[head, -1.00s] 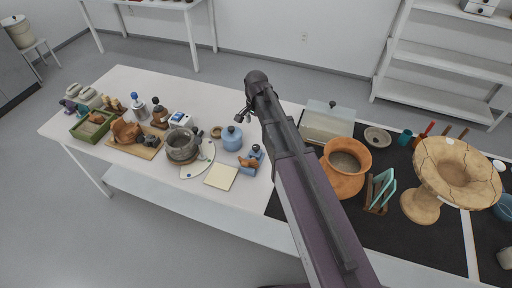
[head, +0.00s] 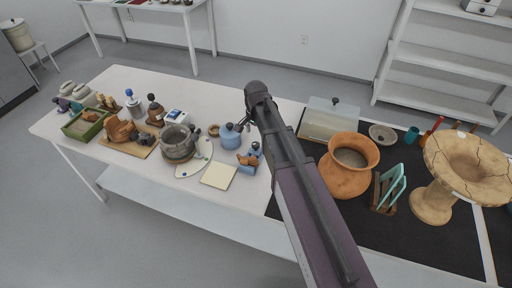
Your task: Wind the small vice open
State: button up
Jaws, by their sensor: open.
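The small vice (head: 250,156) is a blue object near the front edge of the white table, just left of my arm. An orange-brown piece shows at its front; I cannot tell whether it is clamped in the jaws. The vice's handle is too small to make out. My gripper (head: 246,118) is dark, at the far end of my raised arm. In the picture it appears above the vice, apart from it and with nothing visible in it. My arm passes close to the vice's right side in the view.
Left of the vice are a cream pad (head: 219,175), a blue lidded pot (head: 230,136), a grey pot (head: 178,142) and a green tray (head: 85,124). Right of my arm, an orange jar (head: 347,178) and a cracked pedestal bowl (head: 435,203) stand on a black mat (head: 410,240).

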aim_at(256, 144)
jog(key=shift+f+b, duration=2.55)
jog(key=shift+f, duration=0.25)
grip_shut()
